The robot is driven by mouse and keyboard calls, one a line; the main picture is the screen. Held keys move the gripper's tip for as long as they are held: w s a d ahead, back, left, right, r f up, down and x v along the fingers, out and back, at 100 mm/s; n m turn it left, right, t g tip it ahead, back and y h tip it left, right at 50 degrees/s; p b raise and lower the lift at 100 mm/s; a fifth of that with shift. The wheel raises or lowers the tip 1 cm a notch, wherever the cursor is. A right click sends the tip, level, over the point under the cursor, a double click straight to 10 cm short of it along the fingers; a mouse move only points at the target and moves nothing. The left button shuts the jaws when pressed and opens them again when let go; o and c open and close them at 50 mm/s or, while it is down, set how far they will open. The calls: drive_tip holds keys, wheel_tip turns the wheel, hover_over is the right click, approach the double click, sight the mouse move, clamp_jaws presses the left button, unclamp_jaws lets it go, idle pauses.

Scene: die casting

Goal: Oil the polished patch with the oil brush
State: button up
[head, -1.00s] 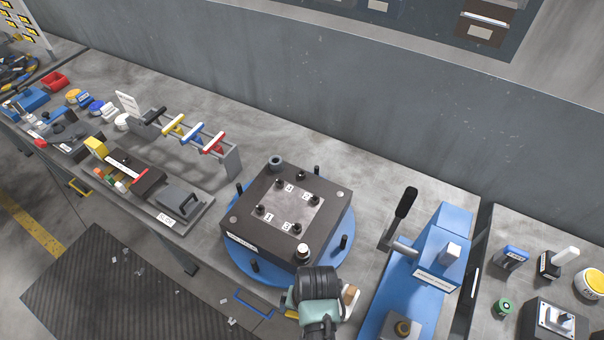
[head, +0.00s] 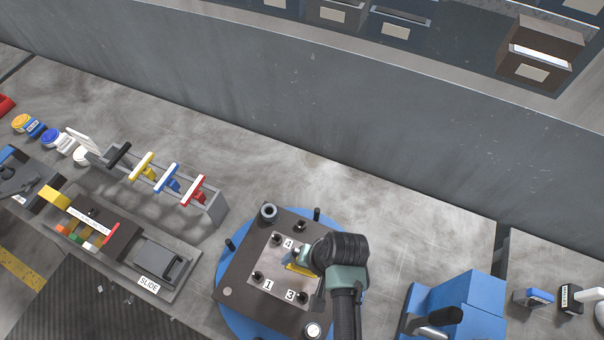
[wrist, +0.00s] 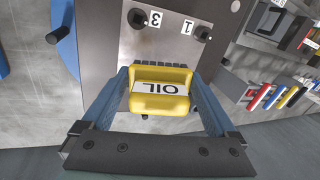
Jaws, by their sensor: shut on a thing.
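My gripper (wrist: 160,95) is shut on the yellow oil brush (wrist: 161,104), whose label reads OIL. In the wrist view, dark bristles show at the brush's far edge, against the light plate. In the head view the brush (head: 299,270) is mostly hidden by my wrist. The light metal plate (head: 271,266) lies on the dark die block (head: 238,270), with numbered labels 1, 3 and 4 visible beside dark pins. My gripper is over the plate's right part. I cannot tell whether the bristles touch it, and I cannot make out the polished patch.
The block stands on a blue round base (head: 224,301) with upright pegs. A rack (head: 214,207) with black, yellow, blue and red handled tools stands left. A slide fixture (head: 165,262) is further left. A blue lever machine (head: 462,300) stands right. Bench behind the block is clear.

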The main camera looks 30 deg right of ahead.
drive_tip(key=shift+s+a+f+b, duration=0.1)
drive_tip(key=shift+s+f+b, duration=0.1)
drive_tip(key=shift+f+b, duration=0.3)
wheel_tip(320, 180, down, 4)
drive_tip(key=b, duration=0.4)
drive_tip(key=shift+f+b, duration=0.55)
drive_tip(key=shift+f, duration=0.25)
drive_tip(key=shift+w+a+r+p, duration=0.1)
drive_tip(key=shift+w+a+p, duration=0.05)
drive_tip(key=shift+w+a, duration=0.4)
drive_tip(key=shift+w+a+r+p, duration=0.15)
drive_tip(key=shift+w+a, duration=0.2)
drive_tip(key=shift+w, duration=0.35)
drive_tip(key=shift+w+a+f, duration=0.15)
drive_tip(key=shift+w+a, duration=1)
drive_tip(key=shift+w, duration=0.3)
drive_tip(key=shift+s+f, duration=0.1)
